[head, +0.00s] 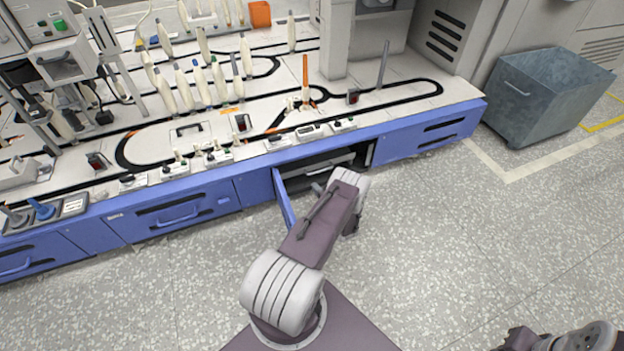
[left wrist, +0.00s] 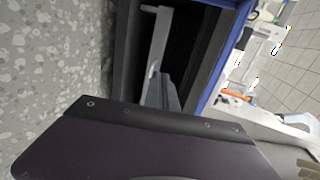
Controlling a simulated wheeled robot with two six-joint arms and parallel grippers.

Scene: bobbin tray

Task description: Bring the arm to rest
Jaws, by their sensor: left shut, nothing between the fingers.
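My left arm reaches from the bottom centre to the blue workbench (head: 220,195). My left gripper (head: 318,188) is mostly hidden behind my own arm, at the open bay under the bench top in the head view. In the left wrist view a narrow grey finger part (left wrist: 165,90) shows in front of the dark opening, with a dark plate of my wrist below it. The gripper is shut and empty. Part of my right arm shows at the bottom right corner of the head view; its gripper does not show.
A blue door (head: 284,198) stands open beside the dark bay (head: 322,163), close to my left arm. Bobbins (head: 218,78) and small devices stand on the bench. A grey metal bin (head: 548,95) stands at the right. The speckled floor (head: 450,240) on the right is clear.

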